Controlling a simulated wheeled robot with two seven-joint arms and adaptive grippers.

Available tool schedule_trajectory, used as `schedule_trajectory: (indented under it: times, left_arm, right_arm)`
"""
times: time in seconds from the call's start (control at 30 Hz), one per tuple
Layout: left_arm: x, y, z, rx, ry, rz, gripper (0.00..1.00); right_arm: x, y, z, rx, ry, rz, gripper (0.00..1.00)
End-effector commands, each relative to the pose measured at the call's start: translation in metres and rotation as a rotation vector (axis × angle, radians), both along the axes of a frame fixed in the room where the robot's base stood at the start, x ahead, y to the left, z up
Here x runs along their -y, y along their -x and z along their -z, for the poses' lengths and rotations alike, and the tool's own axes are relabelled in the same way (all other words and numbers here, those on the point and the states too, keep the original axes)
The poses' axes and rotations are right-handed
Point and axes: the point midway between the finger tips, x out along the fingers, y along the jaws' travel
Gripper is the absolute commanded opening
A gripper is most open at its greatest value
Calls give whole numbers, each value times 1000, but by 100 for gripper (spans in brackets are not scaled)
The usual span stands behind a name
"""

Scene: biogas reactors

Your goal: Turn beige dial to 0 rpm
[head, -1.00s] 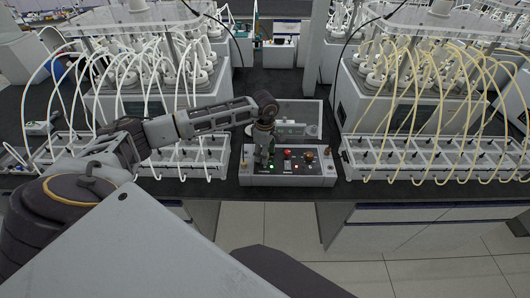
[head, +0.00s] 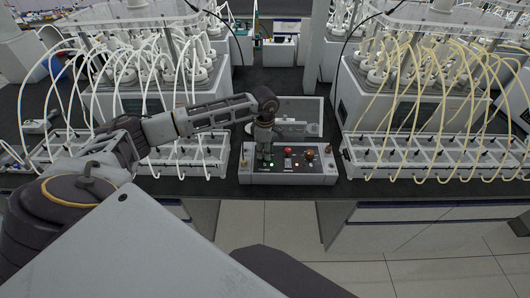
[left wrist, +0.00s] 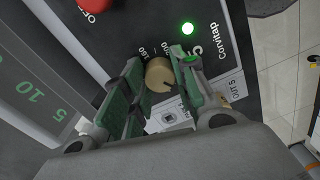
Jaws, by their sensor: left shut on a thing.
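In the left wrist view the round beige dial (left wrist: 158,73) sits on the dark panel, with a small dark notch on its lower right edge. White scale numbers stand around it, partly hidden by a finger. My left gripper (left wrist: 163,80) has its green-padded fingers on either side of the dial and is shut on it. In the head view my left gripper (head: 264,150) points down onto the left part of the control box (head: 287,178), and the dial is hidden behind it there. My right gripper is in neither view.
A lit green lamp (left wrist: 187,29) is close to the dial. A red button (head: 288,151) and an orange-brown knob (head: 309,155) sit farther right on the box. White-tubed (head: 170,95) and yellow-tubed (head: 425,100) reactors flank it. The bench's front edge is just before the box.

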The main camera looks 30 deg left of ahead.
Motion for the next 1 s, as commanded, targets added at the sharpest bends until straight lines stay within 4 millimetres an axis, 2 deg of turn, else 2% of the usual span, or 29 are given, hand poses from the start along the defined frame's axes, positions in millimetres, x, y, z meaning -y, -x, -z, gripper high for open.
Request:
schedule_trajectory:
  times: [0.5, 0.9, 0.93, 1.0]
  left_arm:
    - [0, -1, 0, 3, 1, -233, 4]
    - [0, -1, -1, 3, 1, -255, 4]
    - [0, -1, -1, 3, 1, -255, 32]
    - [0, -1, -1, 3, 1, -254, 41]
  right_arm:
    - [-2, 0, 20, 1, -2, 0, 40]
    - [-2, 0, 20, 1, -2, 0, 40]
    - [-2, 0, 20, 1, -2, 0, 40]
    - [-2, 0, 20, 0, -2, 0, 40]
